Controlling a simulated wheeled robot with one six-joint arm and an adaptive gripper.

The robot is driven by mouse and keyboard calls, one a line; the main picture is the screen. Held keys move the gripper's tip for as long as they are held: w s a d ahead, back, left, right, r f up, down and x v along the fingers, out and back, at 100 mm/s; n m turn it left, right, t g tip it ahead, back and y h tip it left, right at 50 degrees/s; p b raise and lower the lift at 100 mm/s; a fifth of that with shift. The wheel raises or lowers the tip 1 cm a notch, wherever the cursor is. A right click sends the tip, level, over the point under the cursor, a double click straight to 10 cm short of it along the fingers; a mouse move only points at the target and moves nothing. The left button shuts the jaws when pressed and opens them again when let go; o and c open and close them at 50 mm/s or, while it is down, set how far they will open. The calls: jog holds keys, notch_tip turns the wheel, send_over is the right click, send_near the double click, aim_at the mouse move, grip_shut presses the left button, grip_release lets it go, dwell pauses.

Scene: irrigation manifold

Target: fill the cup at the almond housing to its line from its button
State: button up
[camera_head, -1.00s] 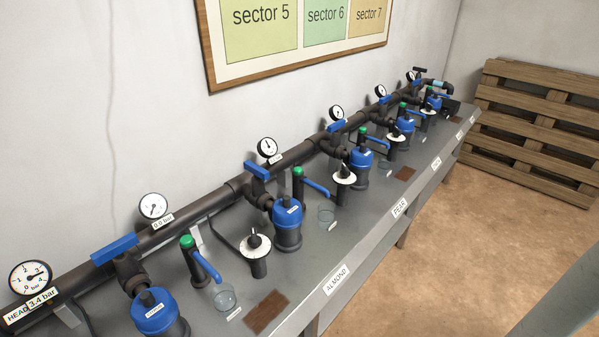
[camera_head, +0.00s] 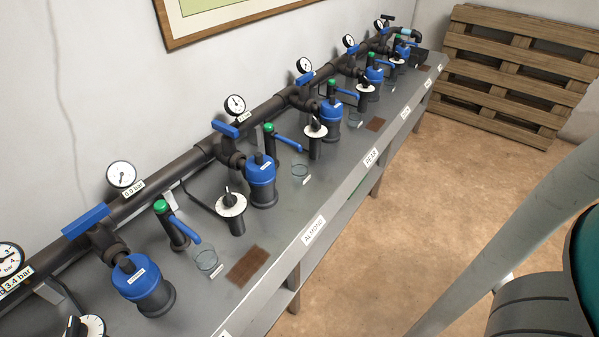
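The ALMOND label (camera_head: 314,230) is on the bench's front edge. A blue-capped filter housing (camera_head: 261,180) stands behind it, with a white dial (camera_head: 231,205) to its left. The writing on the housing is too small to read. A clear cup (camera_head: 206,260) stands front left of that dial, below a green-topped post (camera_head: 161,206) with a blue lever. Another clear cup (camera_head: 300,170) stands right of the housing, near a second green-topped post (camera_head: 269,128). I cannot tell which cup belongs to ALMOND, nor make out a line or water. My gripper is not in view.
The grey bench (camera_head: 285,262) runs from lower left to upper right, with similar stations along a dark pipe. A brown mat (camera_head: 247,265) lies near its front edge. A pallet (camera_head: 520,70) leans at the back wall. The sandy floor (camera_head: 400,240) is clear in the middle.

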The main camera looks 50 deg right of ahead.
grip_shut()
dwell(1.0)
